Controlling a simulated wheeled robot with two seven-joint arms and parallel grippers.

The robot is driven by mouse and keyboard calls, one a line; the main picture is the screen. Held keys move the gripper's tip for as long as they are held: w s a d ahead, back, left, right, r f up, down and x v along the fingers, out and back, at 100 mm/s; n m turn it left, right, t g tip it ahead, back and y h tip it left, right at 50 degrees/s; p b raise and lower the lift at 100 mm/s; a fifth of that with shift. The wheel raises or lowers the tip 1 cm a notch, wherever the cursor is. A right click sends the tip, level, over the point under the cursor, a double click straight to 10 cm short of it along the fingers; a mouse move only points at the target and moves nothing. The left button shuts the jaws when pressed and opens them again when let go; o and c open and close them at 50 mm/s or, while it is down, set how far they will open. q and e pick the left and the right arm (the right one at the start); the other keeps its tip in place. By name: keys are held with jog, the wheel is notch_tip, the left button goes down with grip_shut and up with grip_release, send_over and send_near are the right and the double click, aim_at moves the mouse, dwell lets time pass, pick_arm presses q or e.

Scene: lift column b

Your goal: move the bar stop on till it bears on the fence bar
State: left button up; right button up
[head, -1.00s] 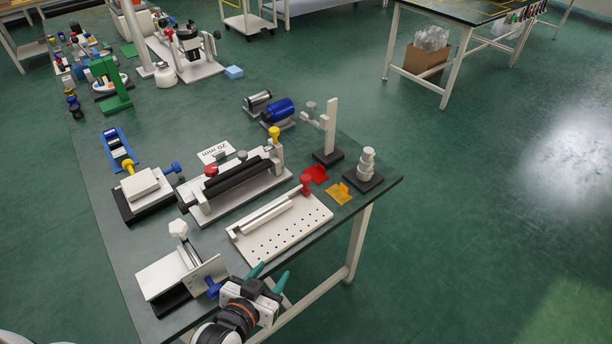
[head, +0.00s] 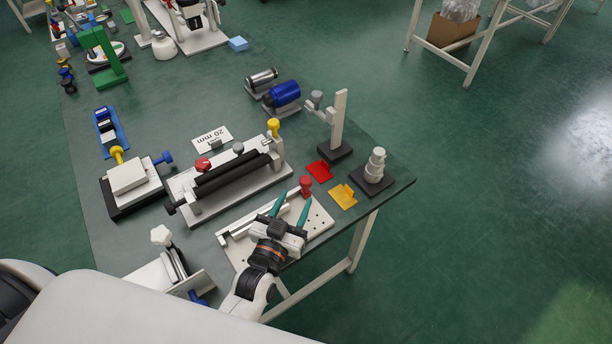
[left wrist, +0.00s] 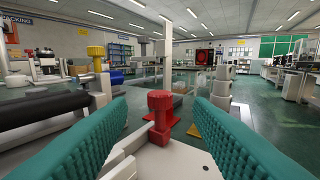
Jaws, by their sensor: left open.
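On a white perforated plate (head: 318,226) at the table's near right edge stands a red-knobbed piece (head: 306,186), which I take for the bar stop. A long white bar (head: 240,228), seemingly the fence bar, runs along the plate's left side; I cannot tell whether the two touch. My left gripper (head: 291,207) is open and empty above the plate, its teal fingers pointing towards the red knob. In the left wrist view the knob (left wrist: 161,108) shows between and beyond the fingers, on a white base. The gripper hides part of the plate. My right gripper is not in view.
A black roller fixture (head: 232,174) stands left of the plate. A white-knobbed fixture (head: 161,236) is at lower left.

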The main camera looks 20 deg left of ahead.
aim_at(303, 185)
pick_arm(q)
jog(key=w, duration=0.4)
jog(key=shift+d, duration=0.15)
jog(key=shift+w+d, duration=0.1)
jog(key=shift+w, duration=1.65)
jog(key=shift+c, duration=1)
grip_shut()
jog(key=shift+s+p, duration=0.15)
jog(key=shift+p, duration=0.15)
jog(key=s+a+p, duration=0.1)
jog(key=s, duration=0.1)
jog(key=s+a+p, duration=0.1)
jog(key=s+a, duration=0.1)
jog(key=shift+s+a+p, duration=0.2)
jog(key=shift+a+p, duration=0.1)
jog(key=shift+s+a, duration=0.15)
jog(key=shift+s, duration=0.05)
jog(key=shift+f, duration=0.15)
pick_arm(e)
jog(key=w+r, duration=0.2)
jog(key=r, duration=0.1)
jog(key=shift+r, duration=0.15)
